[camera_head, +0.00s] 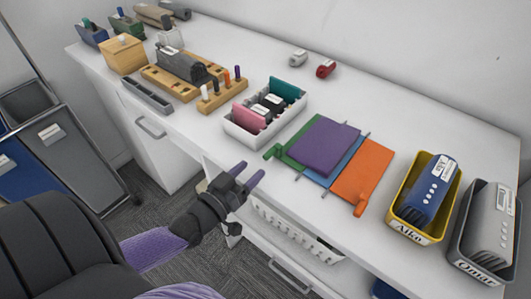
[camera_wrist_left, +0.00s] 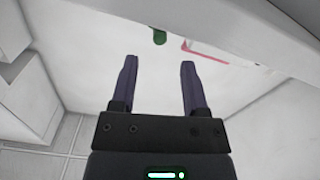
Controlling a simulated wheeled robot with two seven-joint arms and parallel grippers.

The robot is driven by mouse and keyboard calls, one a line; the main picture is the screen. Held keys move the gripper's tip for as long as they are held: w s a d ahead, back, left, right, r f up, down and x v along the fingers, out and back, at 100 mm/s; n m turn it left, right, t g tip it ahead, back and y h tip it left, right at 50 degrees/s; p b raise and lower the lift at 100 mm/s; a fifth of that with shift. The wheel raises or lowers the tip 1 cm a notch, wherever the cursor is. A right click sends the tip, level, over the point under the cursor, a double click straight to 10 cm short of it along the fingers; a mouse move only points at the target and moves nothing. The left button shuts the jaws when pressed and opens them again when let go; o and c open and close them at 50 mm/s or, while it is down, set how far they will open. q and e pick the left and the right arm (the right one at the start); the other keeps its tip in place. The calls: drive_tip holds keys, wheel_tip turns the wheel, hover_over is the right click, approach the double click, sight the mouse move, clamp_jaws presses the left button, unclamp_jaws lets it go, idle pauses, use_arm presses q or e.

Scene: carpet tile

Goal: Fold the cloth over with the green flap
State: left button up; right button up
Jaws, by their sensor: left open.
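The cloth lies on the white desk in the head view, with a purple square (camera_head: 323,148) on top at the middle. Its green flap (camera_head: 295,155) shows along the left, mostly covered by the purple, with a green tab (camera_head: 272,152) sticking out toward the front. A blue part (camera_head: 338,172) and an orange part (camera_head: 363,170) show at the right. My left gripper (camera_head: 253,173) is open and empty, in front of the desk edge and apart from the cloth. In the left wrist view the green tab (camera_wrist_left: 160,37) shows beyond the open fingertips (camera_wrist_left: 159,62). My right gripper is not in view.
A white tray (camera_head: 243,138) with coloured items stands left of the cloth. A yellow bin (camera_head: 404,205) and a grey bin (camera_head: 463,245) stand to its right. A wooden marker holder (camera_head: 222,98) is further left.

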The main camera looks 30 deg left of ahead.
sight(267, 154)
use_arm(q)
drive_tip(key=w, duration=0.4)
drive_tip(key=w+b, duration=0.1)
drive_tip(key=w, duration=0.1)
drive_tip(key=shift+w+d+f, duration=0.1)
drive_tip(key=shift+w+d, duration=0.2)
clamp_jaws()
idle(1.0)
